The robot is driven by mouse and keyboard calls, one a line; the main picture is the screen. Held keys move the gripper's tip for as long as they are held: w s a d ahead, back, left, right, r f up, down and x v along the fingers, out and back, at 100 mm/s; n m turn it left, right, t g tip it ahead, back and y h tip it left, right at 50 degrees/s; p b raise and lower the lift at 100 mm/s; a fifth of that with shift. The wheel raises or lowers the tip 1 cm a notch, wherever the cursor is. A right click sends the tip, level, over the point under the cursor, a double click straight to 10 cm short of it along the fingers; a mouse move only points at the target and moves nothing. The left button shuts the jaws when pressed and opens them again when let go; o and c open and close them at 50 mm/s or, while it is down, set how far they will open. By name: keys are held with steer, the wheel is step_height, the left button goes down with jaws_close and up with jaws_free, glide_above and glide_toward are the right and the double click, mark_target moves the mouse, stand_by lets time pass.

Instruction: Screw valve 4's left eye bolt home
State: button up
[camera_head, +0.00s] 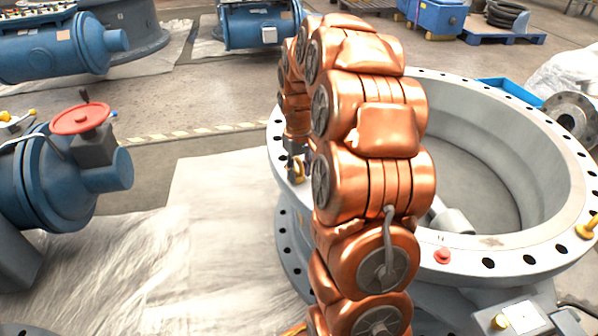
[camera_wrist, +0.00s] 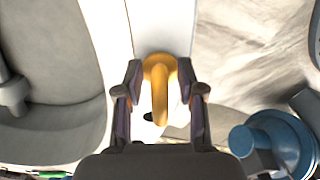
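The big grey valve body (camera_head: 520,262) stands at the right, with a wide flange ring around its open bore. On the flange's left side is a yellow eye bolt (camera_head: 297,172), partly hidden by my copper arm. My gripper (camera_head: 296,152) is over it, pointing down. In the wrist view the yellow eye bolt (camera_wrist: 160,92) stands between the two dark fingers of my gripper (camera_wrist: 160,78). The fingers are spread on either side of it, with a narrow gap showing at each side. Its thread and seating are hidden from above.
A second yellow eye bolt (camera_head: 587,227) and a red plug (camera_head: 442,256) sit on the flange. A blue valve with a red handwheel (camera_head: 82,118) stands at the left. Sheeted floor (camera_head: 215,215) lies clear between them.

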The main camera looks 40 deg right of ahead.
steer(key=shift+c, duration=0.2)
jaws_close()
